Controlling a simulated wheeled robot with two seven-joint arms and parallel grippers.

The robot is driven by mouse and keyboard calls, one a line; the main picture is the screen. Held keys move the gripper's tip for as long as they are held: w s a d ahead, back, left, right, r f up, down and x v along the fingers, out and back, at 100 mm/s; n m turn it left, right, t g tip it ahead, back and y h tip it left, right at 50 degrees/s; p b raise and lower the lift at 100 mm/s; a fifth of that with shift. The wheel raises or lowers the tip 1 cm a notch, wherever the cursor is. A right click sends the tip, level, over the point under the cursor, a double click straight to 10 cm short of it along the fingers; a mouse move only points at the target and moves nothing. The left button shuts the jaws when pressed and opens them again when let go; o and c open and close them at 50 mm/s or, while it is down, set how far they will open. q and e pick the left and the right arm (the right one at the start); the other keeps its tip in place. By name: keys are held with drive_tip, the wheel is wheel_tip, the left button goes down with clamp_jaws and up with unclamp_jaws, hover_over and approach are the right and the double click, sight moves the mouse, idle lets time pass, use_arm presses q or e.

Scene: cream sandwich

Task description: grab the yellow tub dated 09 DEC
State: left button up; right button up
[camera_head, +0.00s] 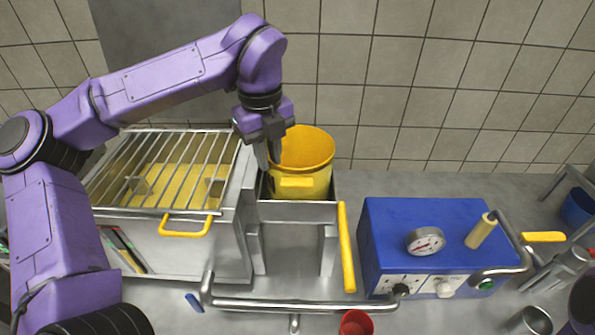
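A yellow tub (304,158) stands upright in a metal holder (297,212) at the middle of the bench. Its mouth is open, and a small yellow block or tab shows on its front; no date is readable from here. My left gripper (268,158) points down at the tub's left rim. Its dark fingers overlap the tub's left edge, and I cannot tell whether they are closed on the wall or just beside it. My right gripper is not in view.
A metal box with a barred lid (165,172) and yellow handle stands left of the tub. A blue machine (385,235) with a gauge stands right. A yellow lever (346,248) rises by the holder. A red cup (356,324) is at the front, with a metal rail behind it.

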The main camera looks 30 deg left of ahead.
sight(271, 181)
use_arm(q)
drive_tip(key=f, duration=0.3)
drive_tip(key=shift+w+a+f, duration=0.1)
drive_tip(key=shift+w, duration=0.1)
clamp_jaws()
idle(1.2)
